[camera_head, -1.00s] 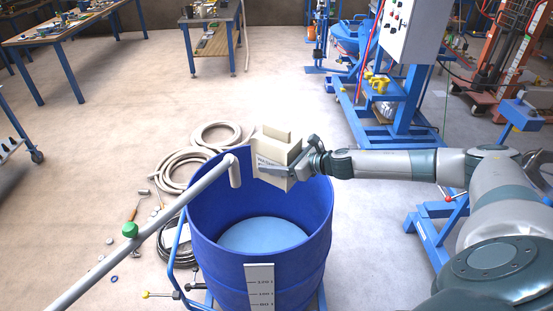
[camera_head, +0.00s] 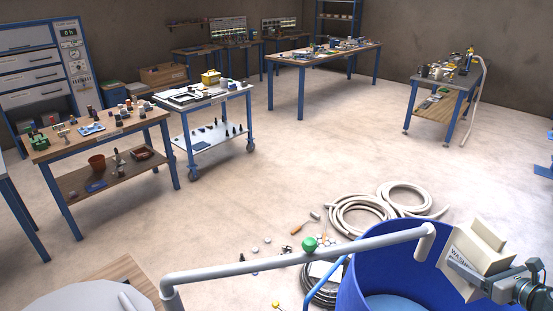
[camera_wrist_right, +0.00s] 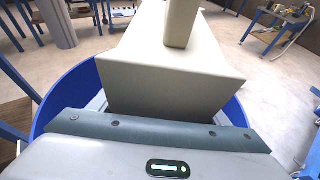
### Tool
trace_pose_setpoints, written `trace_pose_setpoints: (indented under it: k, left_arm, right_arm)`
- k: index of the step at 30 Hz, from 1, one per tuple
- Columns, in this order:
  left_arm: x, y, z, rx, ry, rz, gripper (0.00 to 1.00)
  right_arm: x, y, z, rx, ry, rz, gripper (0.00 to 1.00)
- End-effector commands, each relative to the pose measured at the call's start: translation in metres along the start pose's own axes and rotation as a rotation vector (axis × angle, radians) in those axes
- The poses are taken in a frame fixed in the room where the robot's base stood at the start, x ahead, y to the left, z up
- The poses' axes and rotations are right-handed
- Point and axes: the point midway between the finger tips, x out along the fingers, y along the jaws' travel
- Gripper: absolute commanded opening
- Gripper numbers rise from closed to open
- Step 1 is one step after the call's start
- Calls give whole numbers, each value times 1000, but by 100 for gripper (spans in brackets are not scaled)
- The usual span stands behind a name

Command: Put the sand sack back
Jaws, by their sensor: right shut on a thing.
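The sand sack (camera_head: 468,252) is a cream, box-like sack with a raised block on top and dark print on its side. My right gripper (camera_head: 474,278) is shut on it at the right edge of the head view and holds it over the rim of the blue drum (camera_head: 362,258). In the right wrist view the sack (camera_wrist_right: 170,70) fills the middle, with the drum's blue rim (camera_wrist_right: 72,92) below and around it. The gripper's fingertips are partly hidden there. My left gripper is not in view.
Coiled hoses (camera_head: 362,214) and small tools lie on the floor behind. Workbenches (camera_head: 92,136), a white cart (camera_head: 208,98) and farther tables (camera_head: 325,52) stand at the left and back. The middle floor is clear.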

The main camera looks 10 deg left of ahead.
Motion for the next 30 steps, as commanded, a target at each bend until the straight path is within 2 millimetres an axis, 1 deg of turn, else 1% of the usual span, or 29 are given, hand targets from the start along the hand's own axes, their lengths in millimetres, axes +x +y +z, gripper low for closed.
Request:
trace_pose_setpoints:
  k: [1, 6, 12, 15, 18, 21, 30]
  left_arm:
    - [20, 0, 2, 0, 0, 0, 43]
    - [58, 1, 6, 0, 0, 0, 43]
    - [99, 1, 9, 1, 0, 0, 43]
    - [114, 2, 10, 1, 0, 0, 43]
    - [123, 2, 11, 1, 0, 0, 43]
    - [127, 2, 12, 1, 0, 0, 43]
    - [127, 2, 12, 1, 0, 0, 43]
  right_arm:
    - [8, 0, -19, 0, 0, 0, 30]
    - [22, 0, -54, 0, 0, 0, 30]
    - [38, 0, -92, 0, 0, 0, 30]
    - [44, 0, -105, 0, 0, 0, 30]
    - [47, 0, -114, 0, -1, 0, 30]
    - [49, 0, -118, 0, -1, 0, 30]
    - [49, 0, -118, 0, 0, 0, 30]
